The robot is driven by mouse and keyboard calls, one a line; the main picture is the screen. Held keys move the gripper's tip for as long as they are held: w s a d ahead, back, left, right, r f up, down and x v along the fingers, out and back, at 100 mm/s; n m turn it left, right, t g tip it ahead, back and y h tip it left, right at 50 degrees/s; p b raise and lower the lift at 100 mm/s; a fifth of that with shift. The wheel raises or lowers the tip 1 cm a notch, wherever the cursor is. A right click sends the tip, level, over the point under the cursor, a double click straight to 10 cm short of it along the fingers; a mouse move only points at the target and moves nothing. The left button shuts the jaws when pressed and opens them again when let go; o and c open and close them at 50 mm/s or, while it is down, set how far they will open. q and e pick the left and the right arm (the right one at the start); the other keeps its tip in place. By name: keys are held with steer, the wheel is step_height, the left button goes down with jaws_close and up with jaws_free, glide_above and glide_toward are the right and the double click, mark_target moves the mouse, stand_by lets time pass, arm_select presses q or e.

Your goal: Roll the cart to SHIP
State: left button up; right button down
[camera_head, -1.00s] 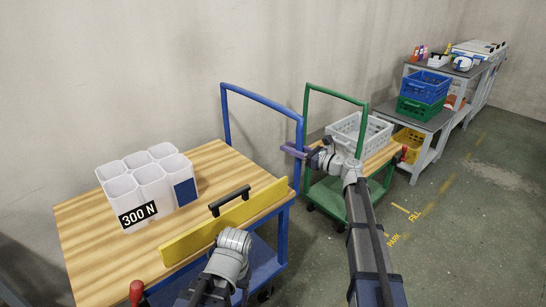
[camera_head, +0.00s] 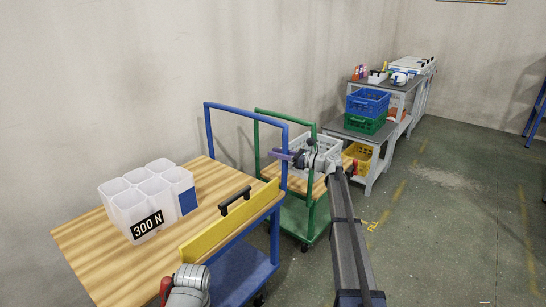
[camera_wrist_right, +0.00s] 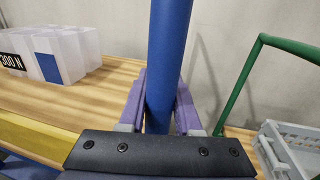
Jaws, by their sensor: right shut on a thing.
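The blue cart (camera_head: 245,262) has a wooden top (camera_head: 95,250), a tall blue handle frame (camera_head: 208,130) and a yellow front board (camera_head: 200,236) with a black grip. A white block of open cups marked 300 N (camera_head: 148,222) stands on its top. My right gripper (camera_head: 285,156) is shut around the handle's near upright. In the right wrist view, the purple jaws (camera_wrist_right: 160,105) lie on both sides of this blue post. A grey joint of my left arm shows at the bottom edge, but the left gripper is out of view. No SHIP marking is visible.
A green cart (camera_head: 295,215) with a grey crate (camera_head: 318,150) stands close behind the blue cart. A grey bench (camera_head: 350,128) holds blue, green and yellow crates. A blue frame (camera_head: 536,115) stands at the far right edge.

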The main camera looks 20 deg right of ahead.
steer(key=shift+w+d, duration=0.25)
steer(key=shift+d, duration=0.05)
steer(key=c, duration=0.8)
jaws_free()
steer(key=shift+c, duration=0.2)
steer(key=shift+o, duration=1.2)
steer(key=shift+a, duration=0.1)
steer(key=shift+s, duration=0.1)
steer(key=v, duration=0.7)
steer(key=shift+s+d, duration=0.2)
steer(key=shift+d, duration=0.15)
